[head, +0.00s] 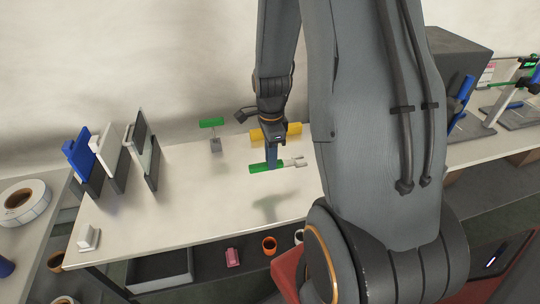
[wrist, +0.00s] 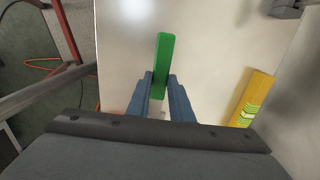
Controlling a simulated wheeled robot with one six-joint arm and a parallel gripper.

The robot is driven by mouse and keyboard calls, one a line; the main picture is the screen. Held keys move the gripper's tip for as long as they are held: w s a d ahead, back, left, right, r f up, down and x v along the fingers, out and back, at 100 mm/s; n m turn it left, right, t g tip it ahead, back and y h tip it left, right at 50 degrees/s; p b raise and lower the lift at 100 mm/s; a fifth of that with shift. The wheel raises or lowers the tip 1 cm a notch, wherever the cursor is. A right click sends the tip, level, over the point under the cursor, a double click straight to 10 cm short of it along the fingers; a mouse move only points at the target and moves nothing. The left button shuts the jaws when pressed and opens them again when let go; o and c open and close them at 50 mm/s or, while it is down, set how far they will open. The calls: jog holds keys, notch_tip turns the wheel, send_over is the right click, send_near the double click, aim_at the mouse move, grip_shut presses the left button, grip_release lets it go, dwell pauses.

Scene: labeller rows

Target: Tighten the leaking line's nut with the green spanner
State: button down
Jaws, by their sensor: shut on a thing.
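The green spanner has a green handle (head: 258,168) and a pale grey jaw end (head: 295,162). My gripper (head: 271,163) is shut on it, with the handle to the left and the jaw end to the right in the head view. A shadow on the table lies apart from it, so it appears held above the surface. In the wrist view the green handle (wrist: 163,55) stretches forward from between my two blue-grey fingers (wrist: 162,95); the jaw end is mostly hidden by my gripper. I cannot make out a leaking line or its nut in either view.
A yellow block (head: 262,133) lies behind my gripper and shows at right in the wrist view (wrist: 248,105). A small grey stand with a green bar (head: 211,123) is further left. Upright panels (head: 108,150) stand at left. A machine with posts (head: 510,95) stands at right.

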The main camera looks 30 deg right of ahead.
jog(key=shift+f+b, duration=2)
jog(key=shift+f, duration=1.9)
jog(key=c, duration=1.5)
grip_release()
jog(key=shift+r+b, duration=0.65)
jog(key=shift+r, duration=3.25)
jog(key=s+a+r+n, duration=0.2)
jog(key=a+n, duration=0.2)
jog(key=n, duration=0.3)
jog(key=s+a+r+n, duration=0.2)
jog(key=s+a+n, duration=0.1)
jog(key=n, duration=0.4)
jog(key=s+a+r+n+t, duration=0.1)
jog(key=s+a+r+n, duration=0.1)
jog(key=a+n, duration=0.4)
jog(key=shift+s+r+n, duration=0.15)
jog(key=shift+s+n, duration=0.15)
jog(key=shift+n, duration=0.3)
